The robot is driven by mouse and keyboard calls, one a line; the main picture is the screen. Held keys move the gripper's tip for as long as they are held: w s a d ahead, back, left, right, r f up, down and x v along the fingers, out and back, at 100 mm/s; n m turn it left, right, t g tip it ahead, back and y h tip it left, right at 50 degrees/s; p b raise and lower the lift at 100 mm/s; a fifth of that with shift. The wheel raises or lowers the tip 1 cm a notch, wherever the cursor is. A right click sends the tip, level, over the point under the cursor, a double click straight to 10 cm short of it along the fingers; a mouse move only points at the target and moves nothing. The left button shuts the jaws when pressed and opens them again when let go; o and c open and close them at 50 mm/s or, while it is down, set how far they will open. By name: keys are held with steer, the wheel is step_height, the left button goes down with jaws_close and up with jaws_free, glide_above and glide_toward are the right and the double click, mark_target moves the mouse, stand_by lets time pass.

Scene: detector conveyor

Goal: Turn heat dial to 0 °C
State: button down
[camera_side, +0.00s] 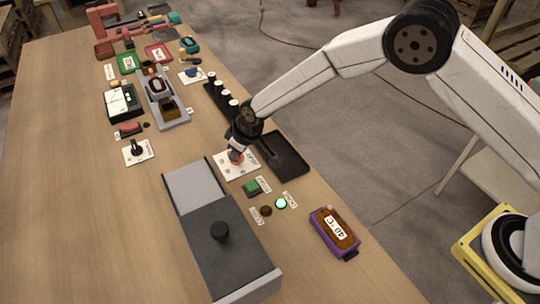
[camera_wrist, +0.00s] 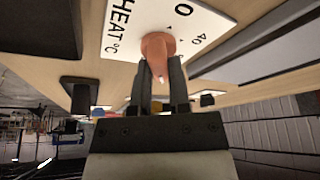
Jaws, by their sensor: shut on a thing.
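The heat dial is an orange-red knob (camera_wrist: 157,46) on a white plate (camera_wrist: 117,36) printed HEAT °C, with 0 and 40 beside small black triangles. A pale mark shows on the knob's lower side in the wrist view; which number it points to is unclear. My gripper (camera_wrist: 161,72) is shut on the knob, one finger on each side. In the side view my gripper (camera_side: 236,153) comes down onto the plate (camera_side: 246,164) and hides most of the knob.
A green button (camera_side: 252,187) and a lit green lamp (camera_side: 281,203) are in front. The table's left side is bare.

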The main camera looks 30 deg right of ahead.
steer(key=shift+d+n+g+y, duration=0.1)
steer(key=shift+n+g+y, duration=0.25)
steer(key=shift+n, duration=1.05)
steer(key=shift+n+g+y, duration=0.25)
steer(key=shift+n+g, duration=0.2)
steer(key=shift+n, duration=0.95)
steer(key=n+g, duration=0.1)
steer(key=n, duration=0.1)
steer(key=n+g, duration=0.1)
steer(key=n, duration=0.2)
steer(key=shift+w+f+n+y, duration=0.1)
steer(key=shift+w+n+y, duration=0.05)
steer(key=shift+n+y, duration=0.15)
steer(key=n+g, duration=0.2)
steer(key=n, duration=0.4)
steer(key=shift+w, duration=0.1)
steer(key=n+g+h, duration=0.1)
steer(key=n, duration=0.1)
steer(key=n+g+h, duration=0.1)
steer(key=n, duration=0.2)
steer(key=shift+n, duration=0.3)
steer(key=c, duration=0.6)
jaws_free()
steer(key=shift+w, duration=0.1)
